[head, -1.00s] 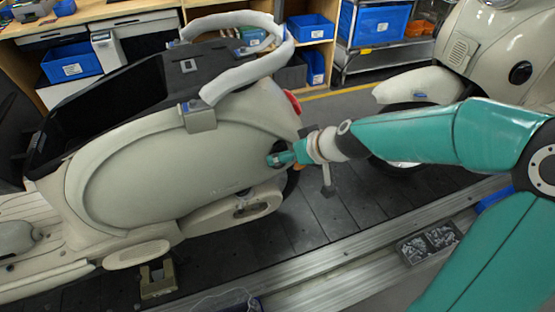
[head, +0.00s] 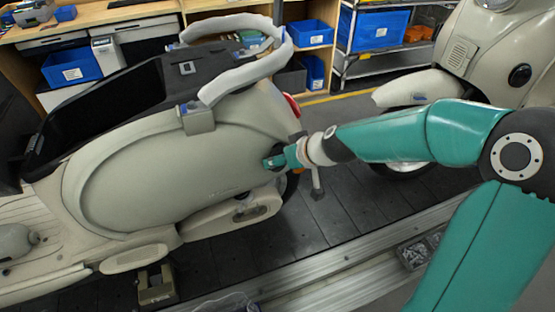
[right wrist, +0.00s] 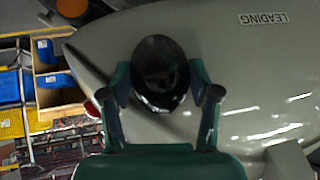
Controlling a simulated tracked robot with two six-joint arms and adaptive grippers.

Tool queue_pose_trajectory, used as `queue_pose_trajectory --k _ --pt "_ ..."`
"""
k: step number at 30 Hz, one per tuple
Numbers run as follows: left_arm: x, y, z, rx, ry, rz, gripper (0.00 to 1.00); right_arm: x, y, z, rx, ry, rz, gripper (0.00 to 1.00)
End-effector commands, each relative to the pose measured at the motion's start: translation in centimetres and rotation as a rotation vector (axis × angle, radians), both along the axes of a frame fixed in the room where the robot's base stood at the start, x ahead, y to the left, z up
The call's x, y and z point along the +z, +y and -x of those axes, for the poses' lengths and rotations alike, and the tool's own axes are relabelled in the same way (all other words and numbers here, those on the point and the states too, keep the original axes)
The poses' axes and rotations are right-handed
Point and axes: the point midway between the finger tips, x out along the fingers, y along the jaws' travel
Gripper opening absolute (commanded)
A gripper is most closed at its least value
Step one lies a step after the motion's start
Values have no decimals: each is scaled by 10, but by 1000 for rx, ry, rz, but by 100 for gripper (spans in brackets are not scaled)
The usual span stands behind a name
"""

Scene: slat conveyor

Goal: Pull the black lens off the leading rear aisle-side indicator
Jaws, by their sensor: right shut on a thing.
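The black lens (right wrist: 160,75) is a dark glossy oval between the fingers of my right gripper (right wrist: 161,88). In the head view my right gripper (head: 276,159) is at the rear end of the side panel, shut on the lens, which it mostly hides. I cannot tell whether the lens is apart from the body. My left gripper is not in view.
A white grab rail (head: 240,85) curves over the scooter's tail. A second cream scooter (head: 470,65) stands behind at the right. The dark slat conveyor (head: 330,215) is bare between them. Blue bins (head: 375,40) sit on shelves at the back.

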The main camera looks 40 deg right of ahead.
Motion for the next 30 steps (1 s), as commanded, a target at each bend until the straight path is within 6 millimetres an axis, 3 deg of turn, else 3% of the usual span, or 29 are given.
queue_pose_trajectory --k 2,3,8,30 --pt "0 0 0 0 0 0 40 1 -1 -1 -3 -4 1 27" --pt "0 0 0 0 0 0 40 1 -1 -1 -3 -4 1 58" --pt "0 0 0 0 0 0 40 1 -1 -2 -4 -5 1 31" --pt "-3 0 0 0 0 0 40 1 -1 5 -3 -4 1 30"
